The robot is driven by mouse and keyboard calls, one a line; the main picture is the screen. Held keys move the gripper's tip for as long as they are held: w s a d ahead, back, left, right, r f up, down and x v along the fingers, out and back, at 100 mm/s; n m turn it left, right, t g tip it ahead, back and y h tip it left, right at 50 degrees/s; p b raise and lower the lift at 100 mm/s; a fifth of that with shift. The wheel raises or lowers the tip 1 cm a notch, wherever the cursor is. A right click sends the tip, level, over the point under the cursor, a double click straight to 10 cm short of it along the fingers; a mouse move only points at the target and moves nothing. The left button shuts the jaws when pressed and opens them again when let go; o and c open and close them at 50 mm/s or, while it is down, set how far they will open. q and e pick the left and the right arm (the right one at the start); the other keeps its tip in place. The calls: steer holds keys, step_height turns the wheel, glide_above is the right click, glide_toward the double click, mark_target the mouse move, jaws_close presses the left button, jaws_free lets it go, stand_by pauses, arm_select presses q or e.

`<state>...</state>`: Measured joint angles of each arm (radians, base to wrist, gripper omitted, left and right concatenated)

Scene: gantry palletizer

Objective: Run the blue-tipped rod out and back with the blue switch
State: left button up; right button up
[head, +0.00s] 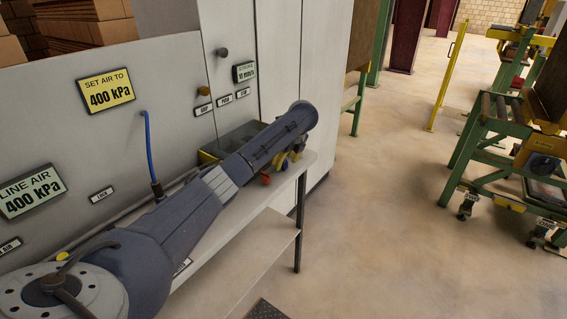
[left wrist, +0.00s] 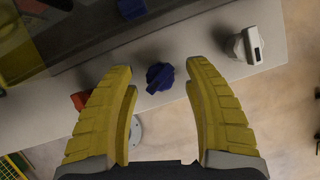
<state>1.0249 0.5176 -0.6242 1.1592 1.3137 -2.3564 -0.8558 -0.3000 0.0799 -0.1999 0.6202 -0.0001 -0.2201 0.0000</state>
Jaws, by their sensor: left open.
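The blue switch (left wrist: 158,77) is a dark blue knob on the pale bench top in the left wrist view. It lies between the two yellow fingertips of my left gripper (left wrist: 159,68), with a gap on both sides. The left gripper is open and empty. In the head view my left arm comes in over the bench, and its gripper (head: 285,164) is partly hidden behind my own wrist. A blue block (left wrist: 131,8) shows at the top edge of the left wrist view; I cannot tell whether it is the rod's tip. My right gripper is not in view.
A red-orange knob (head: 265,179) is close to the left gripper; it also shows beside the left finger (left wrist: 80,100). A white device (left wrist: 243,46) stands to the right in the wrist view. The grey cabinet (head: 170,65) rises behind the bench (head: 240,232). Open floor lies right.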

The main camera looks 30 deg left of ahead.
arm_select(q)
steer(key=shift+a+f, duration=0.25)
steer(key=shift+f, duration=0.35)
jaws_close()
stand_by(0.3)
